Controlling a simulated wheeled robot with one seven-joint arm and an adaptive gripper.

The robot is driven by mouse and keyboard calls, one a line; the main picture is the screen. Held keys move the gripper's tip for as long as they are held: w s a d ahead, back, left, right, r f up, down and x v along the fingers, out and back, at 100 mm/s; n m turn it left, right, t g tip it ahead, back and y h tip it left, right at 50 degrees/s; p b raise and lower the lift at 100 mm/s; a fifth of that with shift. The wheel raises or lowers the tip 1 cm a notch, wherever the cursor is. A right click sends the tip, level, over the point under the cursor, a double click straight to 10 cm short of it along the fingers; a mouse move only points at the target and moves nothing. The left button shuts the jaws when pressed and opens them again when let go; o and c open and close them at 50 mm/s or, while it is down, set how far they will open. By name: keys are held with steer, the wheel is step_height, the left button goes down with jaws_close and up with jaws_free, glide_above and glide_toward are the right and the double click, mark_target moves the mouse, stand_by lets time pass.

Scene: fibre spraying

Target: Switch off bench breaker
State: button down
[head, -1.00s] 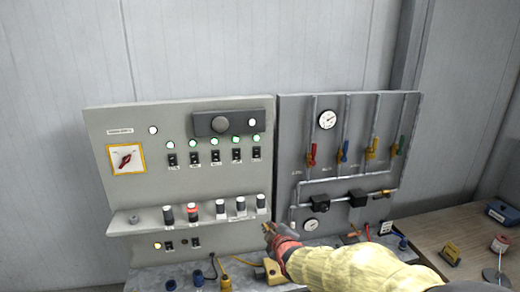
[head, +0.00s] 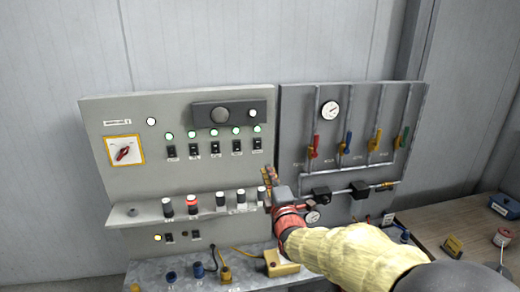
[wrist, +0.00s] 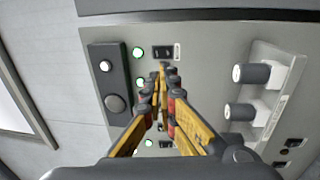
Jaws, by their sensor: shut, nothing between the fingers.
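A row of several black rocker switches (head: 214,148) sits on the grey control panel (head: 105,180), each below a lit green lamp (head: 192,135). Their labels are too small to read, so I cannot tell which one is the bench breaker. My gripper (head: 267,178) is shut and empty, raised in front of the panel's right edge, below the rightmost switch (head: 257,144). In the wrist view the closed fingertips (wrist: 161,72) appear just below a black switch (wrist: 163,53) beside a green lamp (wrist: 138,53). Contact cannot be told. The fingers and hand hide other switches there.
A ledge with several knobs (head: 220,199) juts out below the switches. A red rotary switch (head: 124,152) is at the left. A pipe panel (head: 300,105) with coloured valve handles stands at the right. Connectors and a yellow block (head: 281,263) lie on the bench below.

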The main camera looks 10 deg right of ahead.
mark_target(258, 143)
steer(key=w, duration=0.4)
steer(key=w+r+p, duration=0.1)
steer(key=w, duration=0.4)
steer(key=w+r, duration=0.1)
steer(key=w, duration=0.3)
steer(key=shift+w+p, duration=0.3)
steer(key=shift+w, duration=0.05)
